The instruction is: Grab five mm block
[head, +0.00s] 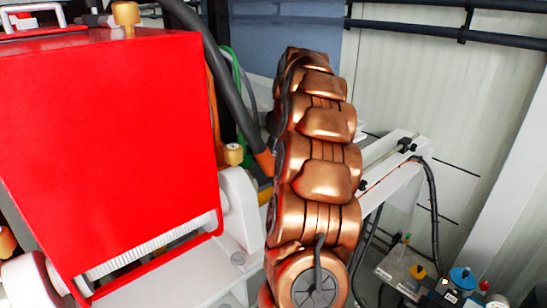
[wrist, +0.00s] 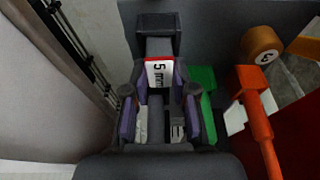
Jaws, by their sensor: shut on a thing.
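The five mm block (wrist: 160,72) shows in the wrist view as a white face marked "5 mm" with a red upper edge. My gripper (wrist: 160,88) is shut on it, with a purple-grey finger on each side of the label. A dark grey block-like part (wrist: 157,24) stands directly beyond the block. I cannot tell whether the block is clear of what lies around it. In the head view neither the block nor my gripper can be seen; my copper-coloured arm fills the middle.
In the head view a large red housing (head: 110,150) stands left, and a small control box (head: 402,270) lower right.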

